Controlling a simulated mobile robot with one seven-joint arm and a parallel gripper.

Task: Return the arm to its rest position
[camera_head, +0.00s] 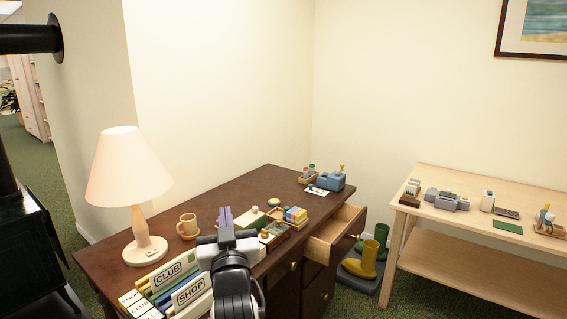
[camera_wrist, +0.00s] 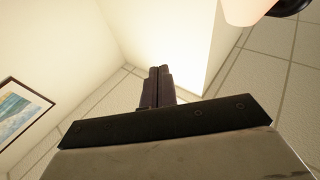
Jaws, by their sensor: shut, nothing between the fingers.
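My arm rises at the bottom middle of the head view, in front of the dark wooden desk (camera_head: 215,205). My gripper (camera_head: 226,217) is raised and seems to point upward, above the desk in the picture. In the wrist view my gripper (camera_wrist: 161,72) has its two dark fingers together with nothing between them. That view looks up at the walls and the tiled ceiling (camera_wrist: 255,85).
The desk carries a lamp (camera_head: 120,170), a mug (camera_head: 188,225), binders (camera_head: 175,285) and small boxes. Its drawer (camera_head: 335,226) stands open at the right. A pale table (camera_head: 470,222) with several items is at the right.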

